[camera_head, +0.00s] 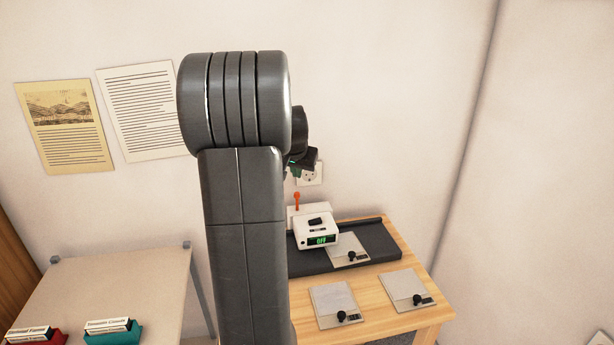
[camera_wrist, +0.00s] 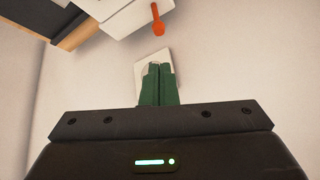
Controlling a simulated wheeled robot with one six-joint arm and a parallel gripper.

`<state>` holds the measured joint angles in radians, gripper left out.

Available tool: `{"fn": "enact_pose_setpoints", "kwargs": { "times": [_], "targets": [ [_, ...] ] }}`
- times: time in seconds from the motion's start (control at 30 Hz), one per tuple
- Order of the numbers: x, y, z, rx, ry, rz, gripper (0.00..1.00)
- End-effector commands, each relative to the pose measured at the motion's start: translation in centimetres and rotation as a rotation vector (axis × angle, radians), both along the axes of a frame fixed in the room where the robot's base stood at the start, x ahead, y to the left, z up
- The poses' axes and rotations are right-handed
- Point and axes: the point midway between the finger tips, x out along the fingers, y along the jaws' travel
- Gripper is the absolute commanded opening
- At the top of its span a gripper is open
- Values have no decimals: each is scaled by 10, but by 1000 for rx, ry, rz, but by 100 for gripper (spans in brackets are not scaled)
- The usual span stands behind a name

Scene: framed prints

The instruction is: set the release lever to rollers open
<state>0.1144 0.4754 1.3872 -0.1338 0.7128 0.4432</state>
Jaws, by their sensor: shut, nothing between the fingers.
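The release lever is a small orange-red lever (camera_head: 297,200) at the back of a white machine (camera_head: 316,230) on the wooden table. It also shows at the top of the wrist view (camera_wrist: 157,19), beside the white machine body. The machine's green display reads OFF. My gripper (camera_wrist: 158,84) has green fingers that are shut with nothing between them. In the head view my gripper (camera_head: 296,170) is mostly hidden behind my arm, in front of the wall and above the lever. It is apart from the lever. Lettering at the lever is too small to read.
A wall socket (camera_head: 310,173) is behind my gripper. The machine stands on a dark mat (camera_head: 376,240) with a grey plate (camera_head: 348,250); more plates (camera_head: 335,304) lie on the wooden table (camera_head: 396,318). A pale table (camera_head: 120,285) with small boxed items (camera_head: 112,330) stands left. Two prints hang behind.

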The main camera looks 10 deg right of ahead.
Motion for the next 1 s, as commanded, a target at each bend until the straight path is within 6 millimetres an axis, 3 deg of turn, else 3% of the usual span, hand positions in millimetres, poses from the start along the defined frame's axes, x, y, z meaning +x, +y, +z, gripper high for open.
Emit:
{"fn": "enact_pose_setpoints", "kwargs": {
  "times": [0.57, 1.0],
  "targets": [
    [3, -1, -6, 0, 2, 0, 0],
    [40, -12, -65, 0, 2, 0, 0]
  ]
}}
